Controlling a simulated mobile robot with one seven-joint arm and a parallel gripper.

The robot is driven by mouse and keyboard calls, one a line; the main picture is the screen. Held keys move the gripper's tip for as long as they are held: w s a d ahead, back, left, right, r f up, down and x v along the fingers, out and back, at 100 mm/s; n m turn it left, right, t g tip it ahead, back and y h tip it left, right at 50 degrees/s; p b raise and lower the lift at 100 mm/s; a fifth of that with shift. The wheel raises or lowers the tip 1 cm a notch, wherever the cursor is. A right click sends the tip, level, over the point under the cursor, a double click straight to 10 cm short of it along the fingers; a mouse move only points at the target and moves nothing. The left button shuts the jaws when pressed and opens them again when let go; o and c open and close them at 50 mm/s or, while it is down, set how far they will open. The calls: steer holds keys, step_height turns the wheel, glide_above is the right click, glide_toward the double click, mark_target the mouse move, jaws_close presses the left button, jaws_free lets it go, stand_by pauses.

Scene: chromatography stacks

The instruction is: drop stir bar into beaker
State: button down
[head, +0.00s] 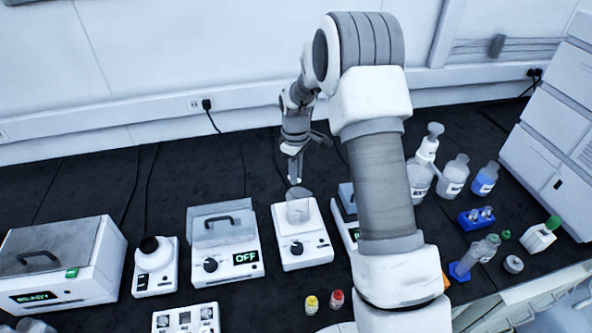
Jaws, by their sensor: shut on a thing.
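A clear glass beaker (298,212) stands upright on the white top of a stirrer (305,249) with a dark knob, near the middle of the head view. My gripper (295,180) points down just above and behind the beaker's rim, close to its mouth. The jaws look closed together, shut on the stir bar. The bar itself is too small to make out between the fingertips. I cannot tell whether the fingertips are over the opening or a little behind it.
Another device (347,225) stands close right, partly behind my arm. Bottles (453,177) stand at the right. Two small vials (312,304) stand in front. The dark bench behind the stirrer is mostly clear.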

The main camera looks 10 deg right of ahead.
step_height(320, 180, down, 4)
steer(key=shift+f+b, duration=0.15)
steer(key=shift+b, duration=0.85)
steer(key=c, duration=0.8)
jaws_free()
steer(key=shift+r, duration=8.75)
